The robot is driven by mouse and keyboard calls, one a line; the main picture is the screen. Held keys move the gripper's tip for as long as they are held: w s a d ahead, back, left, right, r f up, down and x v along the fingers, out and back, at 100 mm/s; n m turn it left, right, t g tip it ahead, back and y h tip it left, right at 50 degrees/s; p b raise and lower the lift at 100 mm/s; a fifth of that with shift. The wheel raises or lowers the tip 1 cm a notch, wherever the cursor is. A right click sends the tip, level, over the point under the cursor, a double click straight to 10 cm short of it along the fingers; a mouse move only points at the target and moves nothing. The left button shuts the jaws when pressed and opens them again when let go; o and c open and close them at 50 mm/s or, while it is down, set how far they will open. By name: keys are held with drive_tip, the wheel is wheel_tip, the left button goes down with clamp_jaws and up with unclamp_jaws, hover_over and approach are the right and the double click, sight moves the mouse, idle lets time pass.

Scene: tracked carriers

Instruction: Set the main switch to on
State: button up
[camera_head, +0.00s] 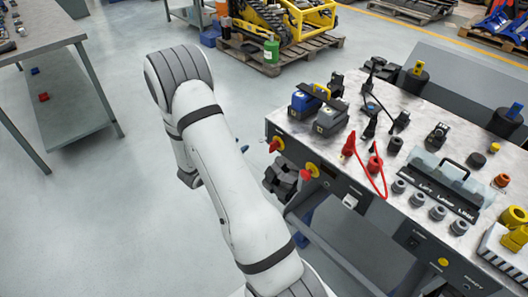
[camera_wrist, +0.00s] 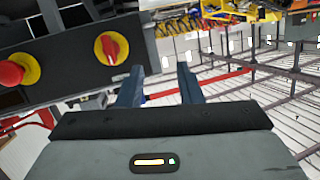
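The main switch (camera_wrist: 110,48) is a red rotary handle on a round yellow plate, set in a dark panel, in the upper left of the wrist view. Its handle stands nearly upright in that picture, tilted slightly. No readable position marks show. In the head view it appears to be the left red-and-yellow control (camera_head: 277,145) on the bench front. My gripper (camera_wrist: 160,85) is open, with its two dark blue fingers apart and nothing between them. The fingers are below and right of the switch in the wrist view, not on it.
A red mushroom button on yellow (camera_wrist: 14,72) sits beside the switch; it also shows in the head view (camera_head: 310,171). The bench top (camera_head: 405,103) holds batteries, red cable and several sockets.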

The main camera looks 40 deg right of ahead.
sight(270, 147)
drive_tip(key=s+d+f+m+g+h, duration=0.1)
drive_tip(key=s+d+f+g+h, duration=0.15)
drive_tip(key=s+h, duration=0.2)
drive_tip(key=shift+g+y, duration=0.35)
drive_tip(key=d, duration=0.7)
drive_tip(key=shift+s+f, duration=0.1)
drive_tip(key=shift+f, duration=0.05)
drive_tip(key=shift+c, duration=0.4)
clamp_jaws()
